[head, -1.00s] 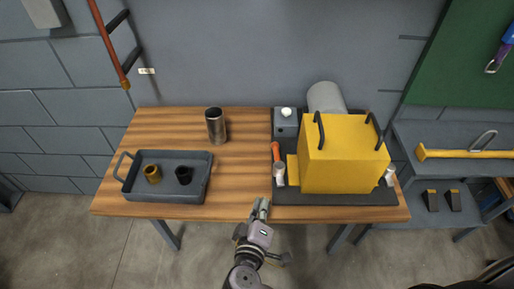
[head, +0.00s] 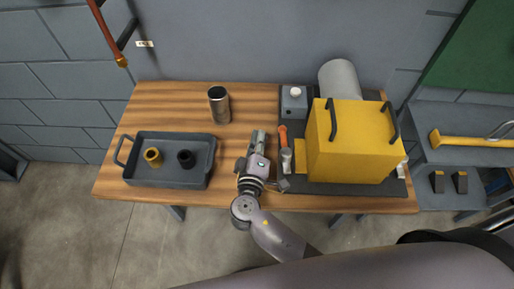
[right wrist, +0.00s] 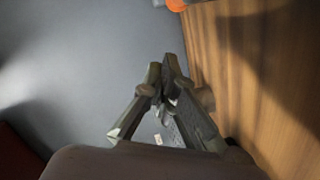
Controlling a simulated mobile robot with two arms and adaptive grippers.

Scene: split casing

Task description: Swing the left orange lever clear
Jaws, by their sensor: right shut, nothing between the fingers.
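The left orange lever (head: 283,135) stands upright on a light grey pivot block (head: 286,161), at the left side of the yellow casing (head: 350,145). My right gripper (head: 258,134) is shut and empty. It is over the wooden table just left of the lever, apart from it in the head view. In the right wrist view the shut fingers (right wrist: 164,75) show in the middle, and a bit of orange (right wrist: 176,5) shows at the top edge. My left gripper is not in view.
A grey tray (head: 142,181) with a brass cup (head: 153,157) and a black cup (head: 186,158) stands at the left. A metal cylinder (head: 219,108) stands behind. A grey box with a white button (head: 295,98) is behind the lever.

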